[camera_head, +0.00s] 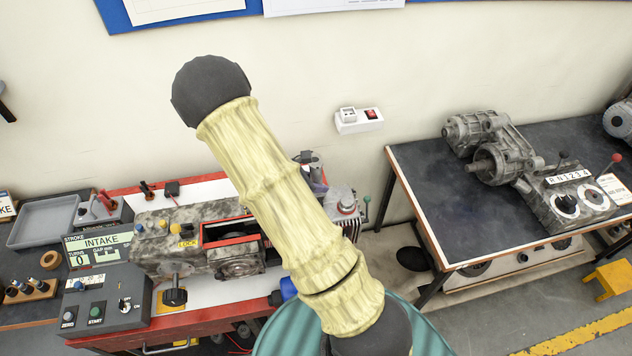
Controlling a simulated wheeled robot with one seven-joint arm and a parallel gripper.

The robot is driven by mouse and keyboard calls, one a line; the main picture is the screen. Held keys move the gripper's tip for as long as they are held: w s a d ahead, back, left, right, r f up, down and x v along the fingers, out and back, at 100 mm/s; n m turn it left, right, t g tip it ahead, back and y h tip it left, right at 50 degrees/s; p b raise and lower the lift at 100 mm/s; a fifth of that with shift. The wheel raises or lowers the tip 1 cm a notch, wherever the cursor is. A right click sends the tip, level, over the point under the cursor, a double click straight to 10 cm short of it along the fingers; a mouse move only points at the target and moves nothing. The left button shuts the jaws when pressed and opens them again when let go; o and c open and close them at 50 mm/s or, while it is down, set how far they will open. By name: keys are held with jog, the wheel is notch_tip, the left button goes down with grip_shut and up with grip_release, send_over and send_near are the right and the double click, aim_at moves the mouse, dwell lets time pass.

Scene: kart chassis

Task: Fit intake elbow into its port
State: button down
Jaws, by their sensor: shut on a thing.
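My arm's pale yellow link, with dark joints at both ends, crosses the middle of the head view and covers part of the bench. My gripper cannot be made out. No intake elbow can be identified, and neither can its port. A grey mottled engine block (156,226) with a red-rimmed rectangular opening (228,230) sits on the red-edged bench, partly behind my arm. A blue rounded part (288,289) shows beside my arm's lower end; what it belongs to is unclear. A dark and grey fitting (306,158) shows just right of the link, mostly hidden.
A grey tray (43,222) lies farther left. A dark-topped table (425,184) at right holds a gearbox (492,150) and a shifter box (575,197). Its left part is clear.

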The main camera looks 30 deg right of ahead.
jog(key=shift+f+b, duration=0.65)
jog(key=shift+f, duration=0.15)
dwell(0.4)
jog(key=c, duration=1)
grip_release()
jog(key=b+v, duration=0.3)
jog(key=v, duration=1.4)
jog(key=shift+a+r, duration=0.2)
jog(key=shift+s, duration=0.1)
